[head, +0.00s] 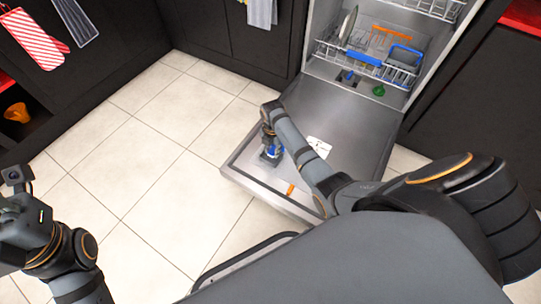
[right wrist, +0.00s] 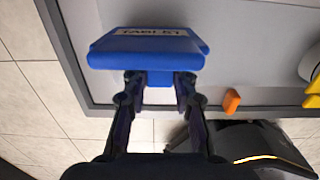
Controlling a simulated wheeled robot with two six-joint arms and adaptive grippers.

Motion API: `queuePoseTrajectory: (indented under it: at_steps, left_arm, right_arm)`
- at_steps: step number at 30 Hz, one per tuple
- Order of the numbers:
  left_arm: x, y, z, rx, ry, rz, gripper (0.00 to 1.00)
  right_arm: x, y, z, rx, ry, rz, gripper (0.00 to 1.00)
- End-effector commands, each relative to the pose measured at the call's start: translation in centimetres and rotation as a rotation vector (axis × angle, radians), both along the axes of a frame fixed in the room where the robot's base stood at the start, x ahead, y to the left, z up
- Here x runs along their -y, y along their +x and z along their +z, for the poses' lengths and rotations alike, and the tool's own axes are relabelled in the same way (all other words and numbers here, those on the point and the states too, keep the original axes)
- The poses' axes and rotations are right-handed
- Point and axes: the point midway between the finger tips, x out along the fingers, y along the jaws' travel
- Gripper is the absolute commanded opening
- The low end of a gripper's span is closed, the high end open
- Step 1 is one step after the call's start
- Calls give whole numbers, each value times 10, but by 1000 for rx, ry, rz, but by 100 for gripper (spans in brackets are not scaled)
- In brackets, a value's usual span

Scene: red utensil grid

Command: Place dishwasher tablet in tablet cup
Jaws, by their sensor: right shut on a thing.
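A blue piece lettered TABLET (right wrist: 145,48) is at the fingertips of my right gripper (right wrist: 160,82) in the right wrist view. That gripper is shut on a blue part of it. I cannot tell whether the lettered piece is the tablet itself or the tablet cup. In the head view the blue piece (head: 272,152) shows small, low over the outer left corner of the open dishwasher door (head: 345,115), under my right gripper. No separate tablet or cup can be made out. My left gripper (head: 20,215) is at the left edge, its fingers unclear, far from the door.
A white card (head: 319,146) and an orange item (head: 290,188) are on the door. The lower rack (head: 362,58) holds dishes and a blue piece. A green item (head: 378,90) lies near the door's inner edge. The tiled floor (head: 150,160) left of the door is clear.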

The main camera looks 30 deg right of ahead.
Motion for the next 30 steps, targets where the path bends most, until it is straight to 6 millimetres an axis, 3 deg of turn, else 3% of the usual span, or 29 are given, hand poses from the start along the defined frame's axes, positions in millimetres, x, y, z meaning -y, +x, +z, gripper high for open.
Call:
queuePoseTrajectory:
  at_steps: [4,9,22,23,24,30]
  left_arm:
    - [0,0,-10,-2,-1,4,40]
    - [1,1,-29,-1,0,16,40]
    - [1,1,-27,0,0,19,40]
    - [1,1,-27,0,0,19,40]
    - [1,1,-27,0,0,19,40]
    - [1,1,-27,0,1,19,40]
  right_arm:
    - [-4,5,-10,0,1,0,11]
    - [-5,6,-40,-1,-1,1,11]
    - [-5,7,-44,1,-1,1,11]
    - [-5,7,-43,1,0,1,31]
    - [-5,7,-43,1,0,1,37]
    - [-5,7,-43,1,-1,1,37]
